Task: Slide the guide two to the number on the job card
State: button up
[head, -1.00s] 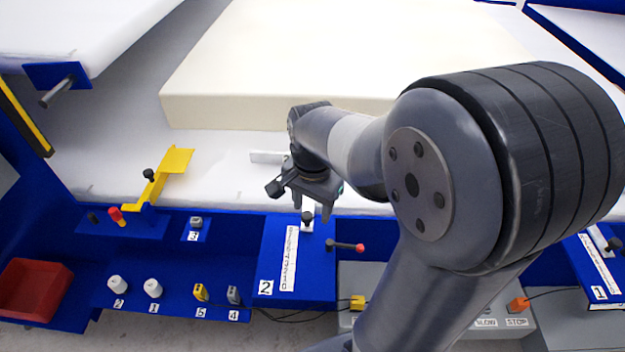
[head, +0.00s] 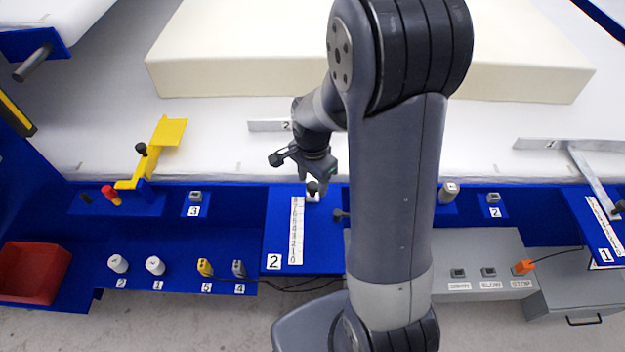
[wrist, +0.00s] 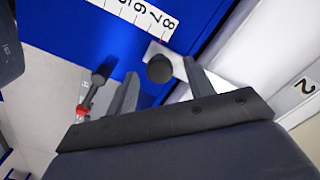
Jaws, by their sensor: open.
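Guide two is a pale metal bar labelled 2 (head: 265,126) on the white bed. Its stem carries a black knob (head: 312,187) at the far end of the number scale (head: 297,230), by the 8 end. The knob (wrist: 160,68) also shows in the wrist view beside the 8. My gripper (head: 314,178) is open, with a finger on each side of the knob; both fingers look apart from it. My arm covers part of guide two in the head view. I see no job card.
A clamp lever (head: 340,215) stands right of the scale, partly behind my arm; its red tip (wrist: 81,111) shows in the wrist view. A cream foam block (head: 230,75) lies on the bed behind. A yellow bracket (head: 150,155) stands left, and guide one (head: 595,180) is far right.

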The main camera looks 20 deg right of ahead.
jog(key=shift+f, duration=0.35)
jog(key=shift+c, duration=0.4)
grip_shut()
